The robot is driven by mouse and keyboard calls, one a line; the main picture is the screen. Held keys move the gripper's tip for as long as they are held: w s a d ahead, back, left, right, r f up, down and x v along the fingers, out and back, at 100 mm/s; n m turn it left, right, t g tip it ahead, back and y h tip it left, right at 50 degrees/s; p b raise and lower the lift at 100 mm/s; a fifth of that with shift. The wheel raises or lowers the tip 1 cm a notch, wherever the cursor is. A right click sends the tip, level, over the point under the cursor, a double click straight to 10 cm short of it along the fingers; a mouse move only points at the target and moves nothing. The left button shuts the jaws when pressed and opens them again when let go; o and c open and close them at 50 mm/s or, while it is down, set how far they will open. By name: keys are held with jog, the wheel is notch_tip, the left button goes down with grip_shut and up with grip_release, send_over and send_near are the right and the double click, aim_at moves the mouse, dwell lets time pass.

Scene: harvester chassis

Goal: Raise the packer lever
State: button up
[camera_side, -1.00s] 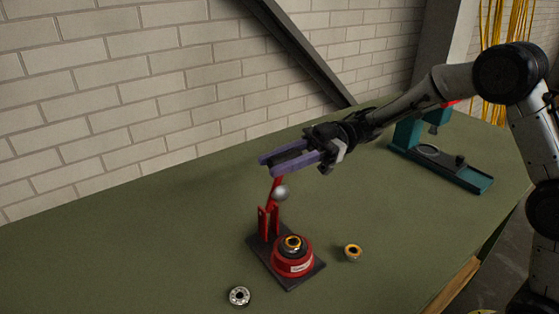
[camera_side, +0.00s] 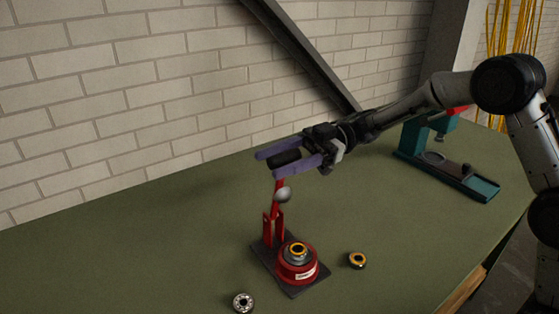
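The packer (camera_side: 297,269) is a red round base with a gold-and-dark bearing-like part on top, fixed to a dark plate. Its red lever (camera_side: 278,190) rises nearly upright from a red bracket (camera_side: 273,228), with a silver ball (camera_side: 283,194) partway up. A black grip (camera_side: 286,158) is at the lever's top. My gripper (camera_side: 262,163) has purple fingers spread apart, one on each side of the black grip. Whether either finger touches the grip is hard to tell. The lower finger partly hides the lever's top.
A small gold-rimmed part (camera_side: 357,260) lies right of the packer. A silver ring-shaped part (camera_side: 243,302) lies in front of it. A teal press (camera_side: 447,170) stands at the right rear of the green table (camera_side: 130,260). The table's left side is clear.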

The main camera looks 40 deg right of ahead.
jog(key=d, duration=1.3)
jog(key=shift+d, duration=0.4)
jog(key=shift+a, duration=0.1)
